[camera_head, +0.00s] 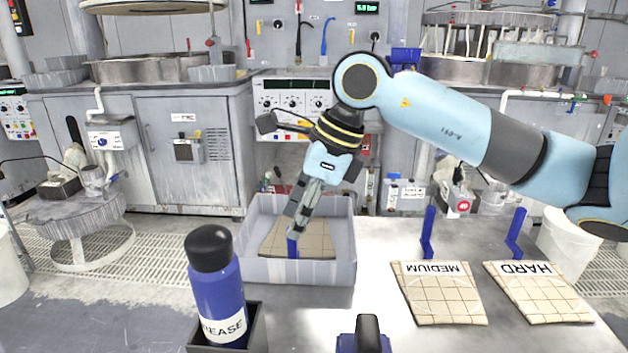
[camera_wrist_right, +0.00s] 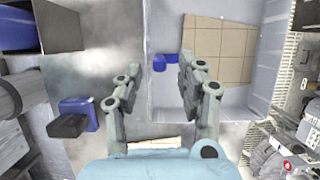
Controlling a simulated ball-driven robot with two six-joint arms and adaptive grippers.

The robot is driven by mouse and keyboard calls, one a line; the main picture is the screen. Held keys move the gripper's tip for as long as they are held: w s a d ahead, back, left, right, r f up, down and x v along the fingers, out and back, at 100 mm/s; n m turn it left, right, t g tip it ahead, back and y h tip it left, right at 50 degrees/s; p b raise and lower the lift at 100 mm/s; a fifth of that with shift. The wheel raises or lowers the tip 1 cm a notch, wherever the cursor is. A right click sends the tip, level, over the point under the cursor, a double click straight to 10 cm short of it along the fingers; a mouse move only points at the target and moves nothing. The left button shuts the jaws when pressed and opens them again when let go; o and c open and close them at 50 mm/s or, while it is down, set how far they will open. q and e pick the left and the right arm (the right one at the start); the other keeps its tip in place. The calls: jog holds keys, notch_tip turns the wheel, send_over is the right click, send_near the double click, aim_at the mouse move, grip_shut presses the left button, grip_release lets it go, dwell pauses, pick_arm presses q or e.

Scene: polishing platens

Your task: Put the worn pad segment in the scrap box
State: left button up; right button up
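A tan, grid-lined pad segment (camera_head: 312,240) with an upright blue tab (camera_head: 293,248) lies flat inside the grey open box (camera_head: 320,272). The wrist view shows the pad (camera_wrist_right: 222,48) on the box floor and its tab (camera_wrist_right: 168,60) between my fingers, close to the right-hand one. My right gripper (camera_head: 297,232) points down into the box, over the pad. Its fingers (camera_wrist_right: 159,85) are spread apart, with space on the left of the tab. Any contact with the tab is unclear. My left gripper is out of view.
Pads marked MEDIUM (camera_head: 440,297) and HARD (camera_head: 540,295) lie on the table at right, with blue tabs behind them. A blue grease bottle (camera_head: 215,290) stands in a dark holder (camera_head: 256,330). A blue block with a black handle (camera_head: 367,335) is at the front. Table between is clear.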

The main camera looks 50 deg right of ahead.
jog(key=p+v, duration=0.2)
jog(key=v, duration=0.6)
jog(key=shift+r, duration=0.15)
jog(key=shift+s, duration=0.15)
dwell(0.3)
